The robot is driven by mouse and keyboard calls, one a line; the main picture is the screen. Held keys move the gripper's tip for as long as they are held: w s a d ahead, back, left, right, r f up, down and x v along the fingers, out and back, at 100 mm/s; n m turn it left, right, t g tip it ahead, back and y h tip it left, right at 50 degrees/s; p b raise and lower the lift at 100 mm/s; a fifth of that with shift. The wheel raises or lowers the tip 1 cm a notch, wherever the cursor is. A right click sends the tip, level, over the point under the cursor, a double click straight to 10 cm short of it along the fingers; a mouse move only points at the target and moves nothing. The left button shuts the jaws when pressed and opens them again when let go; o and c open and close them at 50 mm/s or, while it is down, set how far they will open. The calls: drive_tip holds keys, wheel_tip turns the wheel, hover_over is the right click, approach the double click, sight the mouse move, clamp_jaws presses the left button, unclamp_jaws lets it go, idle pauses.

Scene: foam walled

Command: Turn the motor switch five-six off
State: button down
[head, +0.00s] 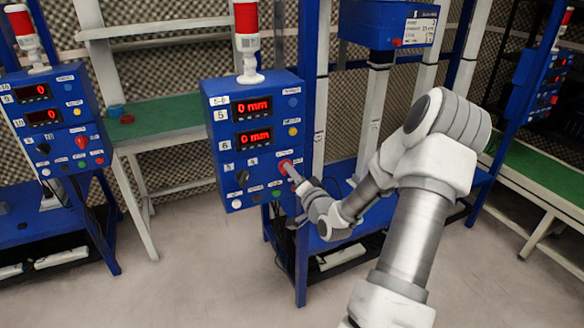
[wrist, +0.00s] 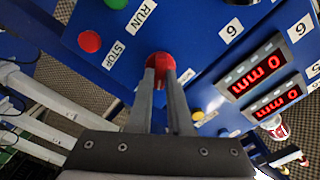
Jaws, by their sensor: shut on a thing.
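The blue control box (head: 221,140) labelled 5-6 stands in the middle of the head view, with two red displays reading 0 mm. A round red switch (head: 284,165) sits on the right of its front face. In the wrist view the red switch (wrist: 159,60) is between the fingertips of my gripper (wrist: 161,72). My gripper (head: 290,172) reaches it from the lower right and is shut on it. The fingers cover part of the switch, and I cannot tell which way it is turned. The small label beside it is not readable.
In the wrist view, a red STOP button (wrist: 89,41) and a green RUN button (wrist: 116,3) are beside the switch. A black knob (head: 243,178) is left of it in the head view. A similar blue box (head: 52,118) stands at left. A red-white beacon (head: 247,40) tops the box.

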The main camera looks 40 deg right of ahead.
drive_tip(key=shift+f+m+p, duration=0.1)
drive_tip(key=shift+m+p, duration=1.5)
drive_tip(key=shift+m, duration=1.9)
drive_tip(key=c, duration=0.8)
unclamp_jaws()
drive_tip(key=shift+c, duration=0.2)
drive_tip(key=p+v, duration=0.1)
drive_tip(key=v, duration=1.6)
drive_tip(key=shift+s, duration=0.25)
drive_tip(key=shift+d+f, duration=0.1)
